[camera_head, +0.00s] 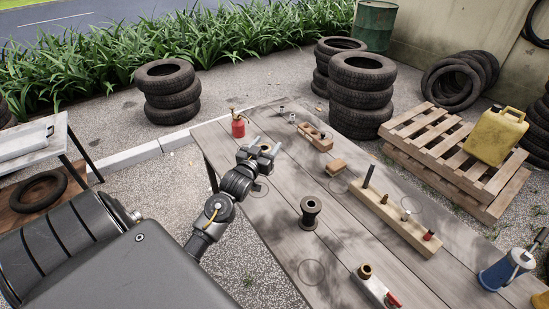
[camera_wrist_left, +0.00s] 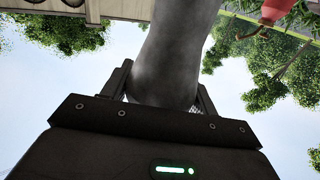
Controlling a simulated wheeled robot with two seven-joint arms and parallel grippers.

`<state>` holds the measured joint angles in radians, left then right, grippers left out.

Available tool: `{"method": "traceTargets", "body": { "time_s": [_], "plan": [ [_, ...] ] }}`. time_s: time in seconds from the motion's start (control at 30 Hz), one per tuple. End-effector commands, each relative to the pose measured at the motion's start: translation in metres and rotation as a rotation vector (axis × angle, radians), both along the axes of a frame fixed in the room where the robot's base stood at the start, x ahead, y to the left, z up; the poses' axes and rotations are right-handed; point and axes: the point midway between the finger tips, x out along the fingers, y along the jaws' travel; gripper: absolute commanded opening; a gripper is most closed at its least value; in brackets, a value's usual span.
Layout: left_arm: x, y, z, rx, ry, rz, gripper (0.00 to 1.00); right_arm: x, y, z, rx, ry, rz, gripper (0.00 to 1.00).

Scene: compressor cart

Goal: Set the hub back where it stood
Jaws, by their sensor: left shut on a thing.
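Thin circles are marked on the table (camera_head: 285,240): one by the gripper, one near the front, two by the long wooden block. My right gripper is not in view.
A dark flanged spool (camera_head: 311,212) stands right of the gripper. A red oil can (camera_head: 238,126) is close behind it.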

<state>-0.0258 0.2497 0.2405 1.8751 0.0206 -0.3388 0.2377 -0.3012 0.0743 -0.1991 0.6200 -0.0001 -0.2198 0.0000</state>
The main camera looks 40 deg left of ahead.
Motion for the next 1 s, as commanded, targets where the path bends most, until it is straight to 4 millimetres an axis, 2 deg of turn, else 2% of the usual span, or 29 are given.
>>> {"method": "traceTargets", "body": {
  "time_s": [0.03,0.1,0.3,0.53,0.6,0.8,1.0],
  "plan": [
    [0.008,0.0,-0.012,-0.004,0.005,0.001,0.17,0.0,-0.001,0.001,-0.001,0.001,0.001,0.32],
    [0.018,0.0,-0.024,-0.003,0.003,0.001,0.17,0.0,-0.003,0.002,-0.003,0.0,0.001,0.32],
    [0.035,0.0,-0.045,-0.001,0.002,0.0,0.17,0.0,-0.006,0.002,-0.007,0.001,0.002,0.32],
    [0.039,0.0,-0.05,0.0,0.001,-0.001,0.17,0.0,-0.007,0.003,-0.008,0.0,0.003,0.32],
    [0.044,-0.001,-0.056,-0.002,0.003,0.0,0.17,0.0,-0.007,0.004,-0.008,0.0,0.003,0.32],
    [0.042,0.0,-0.081,-0.001,0.002,0.0,0.17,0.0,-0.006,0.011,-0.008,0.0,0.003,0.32],
    [0.042,0.0,-0.084,0.0,0.001,0.0,0.17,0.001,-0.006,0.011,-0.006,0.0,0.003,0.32]
  ]
}}
